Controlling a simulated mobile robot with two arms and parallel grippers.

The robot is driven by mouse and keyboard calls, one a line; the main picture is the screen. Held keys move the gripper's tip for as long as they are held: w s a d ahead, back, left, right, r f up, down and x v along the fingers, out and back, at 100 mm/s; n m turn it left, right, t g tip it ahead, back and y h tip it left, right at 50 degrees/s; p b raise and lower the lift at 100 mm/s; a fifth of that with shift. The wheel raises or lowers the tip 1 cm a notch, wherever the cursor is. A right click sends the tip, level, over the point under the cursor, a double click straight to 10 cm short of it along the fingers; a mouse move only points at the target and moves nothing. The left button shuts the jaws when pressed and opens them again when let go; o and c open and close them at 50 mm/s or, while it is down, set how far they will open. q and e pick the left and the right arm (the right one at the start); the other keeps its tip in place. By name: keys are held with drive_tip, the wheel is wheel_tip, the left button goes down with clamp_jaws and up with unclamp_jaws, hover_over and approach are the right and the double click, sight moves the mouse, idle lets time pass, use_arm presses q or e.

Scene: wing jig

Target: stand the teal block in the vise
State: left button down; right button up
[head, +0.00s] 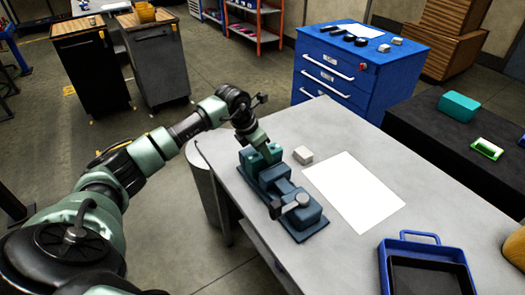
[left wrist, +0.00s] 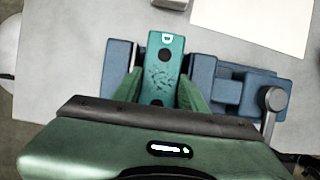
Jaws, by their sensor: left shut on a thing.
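The teal block (left wrist: 163,72), with dark round spots and a small white mark at one end, is between the fingers of my left gripper (left wrist: 158,95). The gripper is shut on it. The blue vise (head: 298,212) is on the grey table, with its handle toward the front right. It also shows in the left wrist view (left wrist: 228,88), on both sides of the block. In the head view my left gripper (head: 262,153) is over the vise's far end. I cannot tell whether the block touches the vise floor. My right gripper is not in view.
A blue tray (head: 408,243) stands at the table's front right. A black bench (head: 440,140) at the right holds a teal box (head: 459,106). A blue drawer cabinet (head: 345,85) stands behind.

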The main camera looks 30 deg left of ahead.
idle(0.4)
use_arm(q)
drive_tip(key=shift+f+b, duration=0.4)
drive_tip(key=shift+b, duration=0.05)
drive_tip(key=c, duration=0.7)
unclamp_jaws()
